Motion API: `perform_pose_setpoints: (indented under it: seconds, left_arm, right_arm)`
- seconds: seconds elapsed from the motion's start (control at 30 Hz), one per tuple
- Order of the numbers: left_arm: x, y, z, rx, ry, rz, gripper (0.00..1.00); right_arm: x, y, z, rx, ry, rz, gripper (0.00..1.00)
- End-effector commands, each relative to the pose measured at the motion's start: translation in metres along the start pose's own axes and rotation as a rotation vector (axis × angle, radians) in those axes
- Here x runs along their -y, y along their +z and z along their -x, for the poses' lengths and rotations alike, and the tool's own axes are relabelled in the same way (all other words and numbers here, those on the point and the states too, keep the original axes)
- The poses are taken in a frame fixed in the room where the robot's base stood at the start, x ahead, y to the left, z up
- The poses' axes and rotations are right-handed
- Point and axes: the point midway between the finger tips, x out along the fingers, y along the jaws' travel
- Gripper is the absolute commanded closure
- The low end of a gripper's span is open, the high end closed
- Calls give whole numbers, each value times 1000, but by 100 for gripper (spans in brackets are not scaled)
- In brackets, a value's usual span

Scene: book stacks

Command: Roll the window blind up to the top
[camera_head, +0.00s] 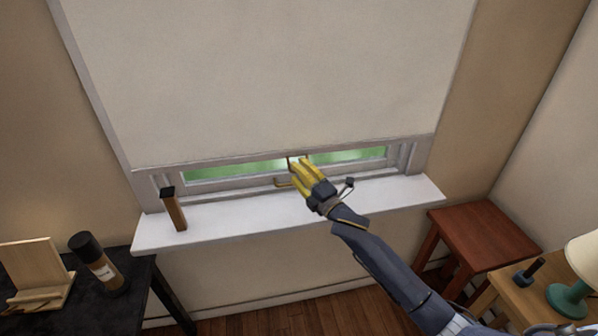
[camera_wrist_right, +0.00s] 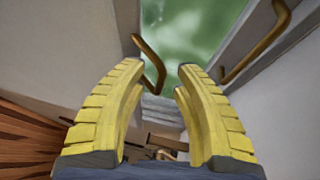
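The cream window blind (camera_head: 270,70) hangs over most of the window, with its bottom bar (camera_head: 220,158) just above a narrow strip of green glass. A brass-coloured pull (camera_head: 291,163) shows at the bar, partly behind my right gripper (camera_head: 298,166). A second brass handle (camera_head: 284,183) sits lower, on the window frame. In the right wrist view my yellow fingers (camera_wrist_right: 157,85) are apart. One bent brass handle (camera_wrist_right: 152,62) is ahead of the gap between them, and another brass handle (camera_wrist_right: 258,42) is off to the right. I see no clear grip on either. My left gripper is out of view.
The white sill (camera_head: 275,214) juts out below the window. A brown, dark-topped upright object (camera_head: 174,209) stands at its left end. A black table (camera_head: 130,283) holds a bottle (camera_head: 97,263) and a wooden stand (camera_head: 35,267). A red-brown stool (camera_head: 485,238) and lamp (camera_head: 585,270) are at right.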

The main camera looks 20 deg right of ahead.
Motion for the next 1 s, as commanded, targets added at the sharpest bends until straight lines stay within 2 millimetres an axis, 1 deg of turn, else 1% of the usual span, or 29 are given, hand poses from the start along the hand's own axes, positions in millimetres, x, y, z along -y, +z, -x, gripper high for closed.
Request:
perform_pose_setpoints:
  seconds: [0.17, 0.43, 0.87, 1.0]
  left_arm:
    - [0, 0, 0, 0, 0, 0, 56]
    - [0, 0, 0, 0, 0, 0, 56]
    - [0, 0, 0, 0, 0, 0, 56]
    - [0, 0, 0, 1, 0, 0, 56]
  right_arm:
    - [0, 0, 0, 0, 0, 0, 69]
    - [0, 0, 0, 0, 1, 0, 100]
    - [-1, 0, 0, 0, 1, 0, 100]
    - [-8, -5, -6, -10, 5, -1, 100]
